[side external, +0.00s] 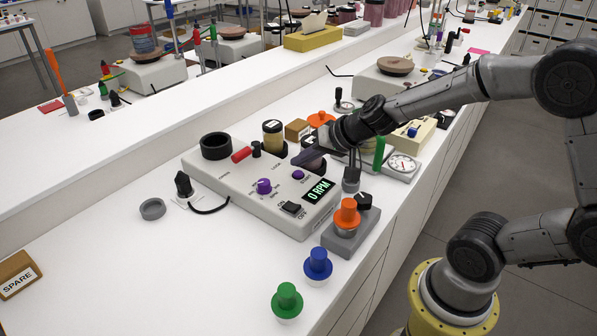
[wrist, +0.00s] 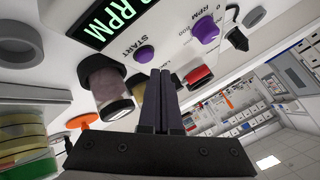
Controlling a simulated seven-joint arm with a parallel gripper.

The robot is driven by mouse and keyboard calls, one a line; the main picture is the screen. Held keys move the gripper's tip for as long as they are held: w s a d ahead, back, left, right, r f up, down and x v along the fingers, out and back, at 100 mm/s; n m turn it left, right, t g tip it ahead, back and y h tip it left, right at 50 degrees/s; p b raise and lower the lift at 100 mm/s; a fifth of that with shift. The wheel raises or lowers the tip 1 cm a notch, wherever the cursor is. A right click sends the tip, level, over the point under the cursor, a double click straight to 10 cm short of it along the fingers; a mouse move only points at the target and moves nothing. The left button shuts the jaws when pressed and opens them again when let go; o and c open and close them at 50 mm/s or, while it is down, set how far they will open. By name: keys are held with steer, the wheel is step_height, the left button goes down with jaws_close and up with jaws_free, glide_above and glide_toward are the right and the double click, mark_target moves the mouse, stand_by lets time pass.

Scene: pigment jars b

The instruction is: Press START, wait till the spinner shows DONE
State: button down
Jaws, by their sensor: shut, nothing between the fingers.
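The spinner (side external: 225,178) is a light grey box with a black round cup on its top. Its display (side external: 318,191) reads 0 RPM in green, and part of the display (wrist: 108,22) shows in the wrist view. The purple START button (side external: 298,175) is on the panel's right part; its label is readable beside the button (wrist: 145,54) in the wrist view. My gripper (side external: 298,161) is shut and empty, its fingertips (wrist: 163,73) close to the button. Whether they touch it I cannot tell. A larger purple knob (side external: 264,186) is also on the panel.
A jar (side external: 273,138) stands behind the panel, with a red cylinder (side external: 241,155) beside the black cup. An orange-knobbed weight (side external: 347,216) is on a grey block at the right. Blue (side external: 318,264) and green (side external: 287,300) knobbed pieces stand in front.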

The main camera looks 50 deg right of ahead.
steer(key=shift+f, duration=0.25)
steer(key=shift+f, duration=0.25)
